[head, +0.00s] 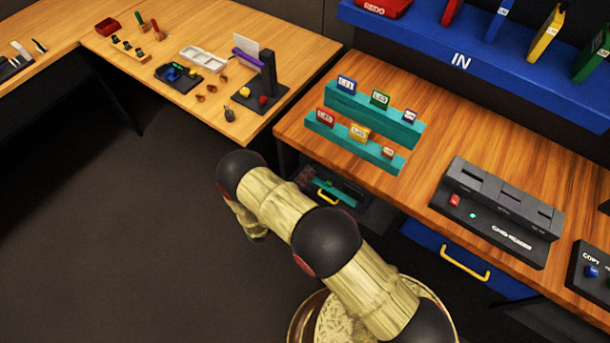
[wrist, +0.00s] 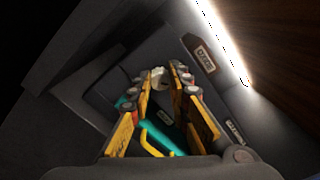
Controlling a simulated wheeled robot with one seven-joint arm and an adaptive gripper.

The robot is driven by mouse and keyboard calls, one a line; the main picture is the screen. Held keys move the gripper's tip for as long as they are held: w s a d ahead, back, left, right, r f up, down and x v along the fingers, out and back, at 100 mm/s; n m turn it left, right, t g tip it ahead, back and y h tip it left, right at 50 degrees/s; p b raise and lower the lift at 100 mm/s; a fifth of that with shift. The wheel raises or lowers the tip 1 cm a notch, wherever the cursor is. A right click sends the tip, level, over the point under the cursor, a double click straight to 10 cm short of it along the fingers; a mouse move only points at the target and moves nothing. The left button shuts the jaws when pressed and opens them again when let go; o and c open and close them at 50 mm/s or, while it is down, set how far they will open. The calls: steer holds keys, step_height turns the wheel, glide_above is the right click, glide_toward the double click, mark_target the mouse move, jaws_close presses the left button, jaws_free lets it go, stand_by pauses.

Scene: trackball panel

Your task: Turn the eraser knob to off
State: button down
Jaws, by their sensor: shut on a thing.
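In the wrist view my gripper (wrist: 163,78) has its yellow fingers closed in on a small pale round knob (wrist: 159,76) on a dark grey panel (wrist: 112,72). I take this to be the eraser knob; its markings and its setting cannot be read, and the fingers hide much of it. A brown plate with a white label (wrist: 202,56) sits on the panel to the right of the fingertips; its text is too small to read surely. In the head view the gripper end is in the shade under the table, mostly hidden, and the knob does not show.
A wooden table (head: 420,190) overhangs the panel, with a bright edge close by in the wrist view. Below it are a teal part with a yellow handle (head: 327,197) and a blue drawer (head: 500,275). A card reader (head: 500,215) and teal card racks stand on top.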

steer(key=shift+n, duration=5)
steer(key=c, duration=1.7)
jaws_free()
steer(key=shift+o, duration=0.2)
steer(key=shift+s+a, duration=0.1)
steer(key=v, duration=1.1)
steer(key=shift+s+a, duration=0.3)
